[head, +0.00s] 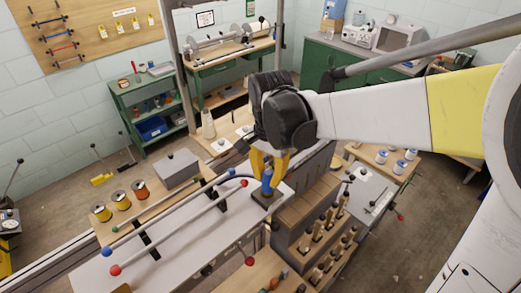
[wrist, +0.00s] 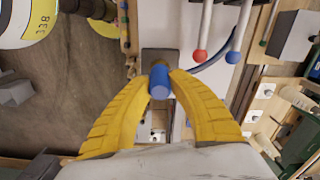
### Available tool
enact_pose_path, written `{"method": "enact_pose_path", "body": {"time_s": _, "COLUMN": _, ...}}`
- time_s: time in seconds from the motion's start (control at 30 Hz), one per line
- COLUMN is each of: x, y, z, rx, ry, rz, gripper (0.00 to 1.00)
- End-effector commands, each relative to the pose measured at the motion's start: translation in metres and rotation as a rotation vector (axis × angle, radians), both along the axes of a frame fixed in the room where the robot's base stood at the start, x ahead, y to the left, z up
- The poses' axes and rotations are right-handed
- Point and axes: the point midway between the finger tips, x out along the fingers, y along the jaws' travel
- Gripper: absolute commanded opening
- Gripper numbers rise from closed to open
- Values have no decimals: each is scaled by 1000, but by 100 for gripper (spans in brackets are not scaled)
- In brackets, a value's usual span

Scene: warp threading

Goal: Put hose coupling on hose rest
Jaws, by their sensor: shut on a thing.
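My gripper (head: 267,168) has its yellow fingers pointing down, shut on the blue hose coupling (head: 267,185). In the wrist view the gripper (wrist: 160,76) has its fingertips on either side of the coupling (wrist: 160,89), whose blue round end faces the camera. A dark block (head: 263,200), which looks like the hose rest, is right below the coupling at the end of the light table. It also shows in the wrist view (wrist: 152,56), behind the coupling. I cannot tell whether the coupling touches it. A dark blue hose (head: 205,172) curves away to the left.
Rods with red and blue ball ends (head: 175,232) lie over the light tabletop (head: 225,235). A wooden rack (head: 325,225) with several handled tools stands close on the right. Several thread spools (head: 120,201) and a grey box (head: 177,168) are to the left.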

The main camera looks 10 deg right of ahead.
Motion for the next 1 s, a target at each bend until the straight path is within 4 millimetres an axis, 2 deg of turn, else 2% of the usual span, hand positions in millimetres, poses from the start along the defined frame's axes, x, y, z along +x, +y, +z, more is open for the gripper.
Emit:
{"method": "enact_pose_path", "body": {"time_s": 0.27, "x": 0, "y": 0, "z": -3, "rx": 0, "ry": 0, "rz": 0, "gripper": 2}}
{"method": "enact_pose_path", "body": {"time_s": 0.3, "x": 0, "y": 0, "z": -2, "rx": 0, "ry": 0, "rz": 0, "gripper": 29}}
{"method": "enact_pose_path", "body": {"time_s": 0.37, "x": 0, "y": 0, "z": -2, "rx": 0, "ry": 0, "rz": 0, "gripper": 47}}
{"method": "enact_pose_path", "body": {"time_s": 0.67, "x": 0, "y": 0, "z": -2, "rx": 0, "ry": 0, "rz": 0, "gripper": 47}}
{"method": "enact_pose_path", "body": {"time_s": 0.77, "x": 0, "y": 0, "z": 4, "rx": 0, "ry": 0, "rz": 0, "gripper": 47}}
{"method": "enact_pose_path", "body": {"time_s": 0.87, "x": 0, "y": 0, "z": 19, "rx": 0, "ry": 0, "rz": 0, "gripper": 47}}
{"method": "enact_pose_path", "body": {"time_s": 1.0, "x": -1, "y": 0, "z": 51, "rx": 0, "ry": 0, "rz": 0, "gripper": 47}}
